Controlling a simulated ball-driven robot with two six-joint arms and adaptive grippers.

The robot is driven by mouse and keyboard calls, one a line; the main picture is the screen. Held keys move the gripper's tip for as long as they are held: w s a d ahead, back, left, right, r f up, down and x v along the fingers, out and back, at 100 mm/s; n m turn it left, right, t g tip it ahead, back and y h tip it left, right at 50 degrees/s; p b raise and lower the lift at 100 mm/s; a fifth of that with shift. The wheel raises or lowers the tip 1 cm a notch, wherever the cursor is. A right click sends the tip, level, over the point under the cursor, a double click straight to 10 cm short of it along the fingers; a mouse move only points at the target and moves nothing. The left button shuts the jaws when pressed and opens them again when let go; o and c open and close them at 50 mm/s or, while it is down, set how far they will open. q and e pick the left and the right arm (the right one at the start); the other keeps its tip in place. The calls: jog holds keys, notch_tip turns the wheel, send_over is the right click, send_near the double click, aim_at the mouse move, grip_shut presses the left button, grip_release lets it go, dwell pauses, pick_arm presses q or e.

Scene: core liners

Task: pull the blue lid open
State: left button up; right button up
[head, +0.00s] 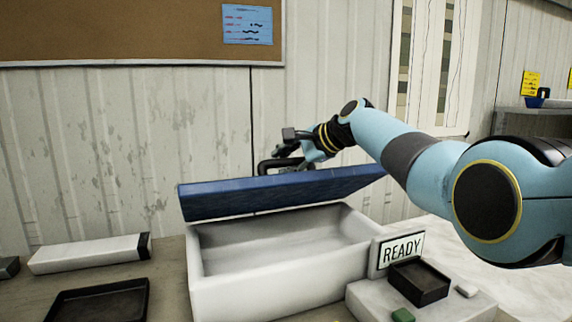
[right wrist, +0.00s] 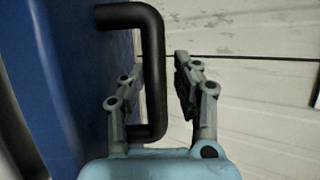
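The blue lid (head: 280,192) is raised and tilted above the white box (head: 285,285), so the box's open inside shows. Its black handle (head: 278,164) stands on the lid's far, upper side; the handle also shows in the right wrist view (right wrist: 152,75), next to the lid's blue face (right wrist: 75,75). My right gripper (head: 298,152) is at the handle, above the lid. In the right wrist view its fingers (right wrist: 158,66) are apart, one on each side of the handle bar, with a gap to the right finger. My left gripper is not in view.
A READY sign (head: 401,248) and a small black tray (head: 419,281) stand right of the box, with a green block (head: 403,315) in front. A white bar (head: 90,253) and a dark tray (head: 98,301) lie left. A ribbed wall (head: 110,150) rises behind.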

jog(key=shift+o, duration=1.1)
jog(key=shift+s, duration=0.1)
jog(key=shift+f, duration=0.15)
notch_tip(320, 180, up, 6)
send_over(323, 176)
jog(key=shift+f, duration=0.1)
